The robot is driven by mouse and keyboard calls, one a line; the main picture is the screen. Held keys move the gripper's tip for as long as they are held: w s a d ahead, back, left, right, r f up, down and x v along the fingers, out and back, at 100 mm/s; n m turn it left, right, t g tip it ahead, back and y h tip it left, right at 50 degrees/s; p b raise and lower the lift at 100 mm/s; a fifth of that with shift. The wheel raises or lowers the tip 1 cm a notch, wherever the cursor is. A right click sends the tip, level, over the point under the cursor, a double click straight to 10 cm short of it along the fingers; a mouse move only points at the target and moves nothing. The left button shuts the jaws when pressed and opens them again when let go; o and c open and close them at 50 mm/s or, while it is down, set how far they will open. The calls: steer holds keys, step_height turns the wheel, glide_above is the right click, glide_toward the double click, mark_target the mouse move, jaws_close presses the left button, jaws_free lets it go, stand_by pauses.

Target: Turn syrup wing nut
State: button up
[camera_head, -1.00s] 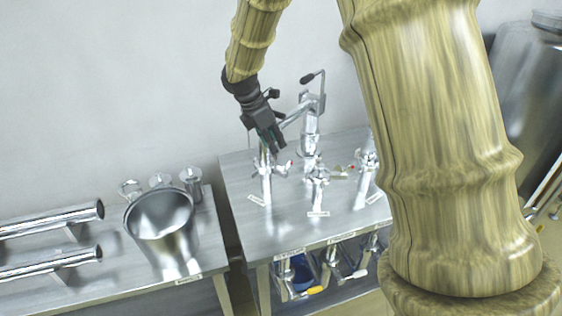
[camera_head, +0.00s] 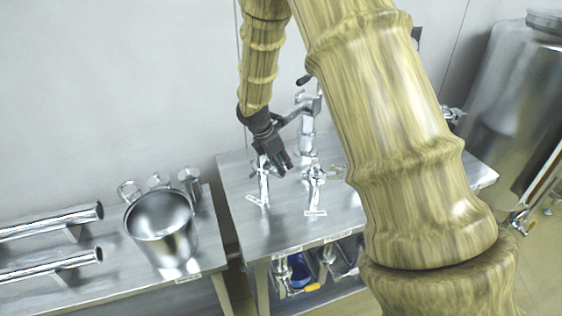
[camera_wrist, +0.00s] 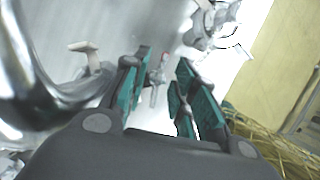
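Small metal fittings with side handles stand on the steel table: a left one (camera_head: 264,187) and a middle one (camera_head: 315,188), each with a label too small to read. I cannot tell which bears the syrup wing nut. My gripper (camera_head: 281,165) hangs just to the right of the left fitting's top, pointing down. In the wrist view its green-padded fingers (camera_wrist: 167,88) are apart. A small metal part with a red spot (camera_wrist: 155,78) shows between them, seemingly beyond the tips. Contact cannot be told. My arm hides the table's right part.
A tall metal fixture with a black-knobbed lever (camera_head: 307,130) stands close behind my gripper. A steel pot (camera_head: 160,235) and pipes (camera_head: 45,220) are on the left table. More fittings and a blue item hang below the table (camera_head: 235,225). A large tank (camera_head: 510,110) stands at right.

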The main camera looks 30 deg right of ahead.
jaws_close()
steer(key=shift+n, duration=0.3)
steer(key=shift+r+n+t+p, duration=0.1)
steer(key=shift+n+t+p, duration=0.3)
steer(key=shift+n+p, duration=0.45)
steer(key=shift+n+t+p, duration=0.75)
steer(key=shift+n+t, duration=0.05)
steer(key=shift+n, duration=1.15)
